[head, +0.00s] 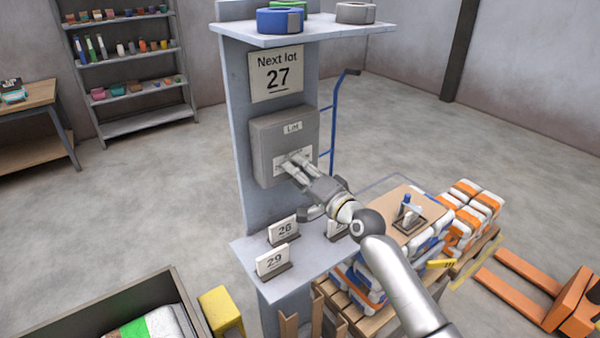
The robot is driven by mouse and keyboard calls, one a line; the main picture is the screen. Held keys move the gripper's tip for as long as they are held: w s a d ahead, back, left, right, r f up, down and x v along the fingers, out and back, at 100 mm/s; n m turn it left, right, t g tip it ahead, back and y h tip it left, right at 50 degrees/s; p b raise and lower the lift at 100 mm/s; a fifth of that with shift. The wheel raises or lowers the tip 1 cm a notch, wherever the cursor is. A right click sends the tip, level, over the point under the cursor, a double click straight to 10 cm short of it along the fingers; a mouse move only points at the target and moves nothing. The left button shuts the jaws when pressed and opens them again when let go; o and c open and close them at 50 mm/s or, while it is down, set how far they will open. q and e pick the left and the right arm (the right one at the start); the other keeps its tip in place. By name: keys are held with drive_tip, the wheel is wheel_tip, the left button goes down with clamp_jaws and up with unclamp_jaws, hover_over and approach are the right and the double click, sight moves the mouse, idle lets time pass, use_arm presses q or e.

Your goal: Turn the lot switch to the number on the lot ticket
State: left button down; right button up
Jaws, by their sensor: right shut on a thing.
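The lot ticket (277,74) on the grey upright panel reads "Next lot 27". Below it, the grey lot switch box (262,150) carries a small label (293,127) that seems to read "Lot". My right gripper (289,165) reaches in from the lower right, with its fingers at the front of the box. It is shut on the switch's knob, which the fingers hide. The fingers also cover part of a white plate on the box front, so I cannot read the switch's setting. My left gripper is out of view.
Cards 28 (284,230) and 29 (272,261) stand on the lower shelf (313,262); another is partly behind my right gripper. Tape rolls (280,20) sit on the top shelf. Stacked bags (466,217) and an orange pallet truck (568,300) are at right. An open bin (170,280) is lower left.

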idle(0.4)
drive_tip(key=o, duration=1)
drive_tip(key=shift+d, duration=0.1)
drive_tip(key=v, duration=1.2)
drive_tip(key=shift+f, duration=0.1)
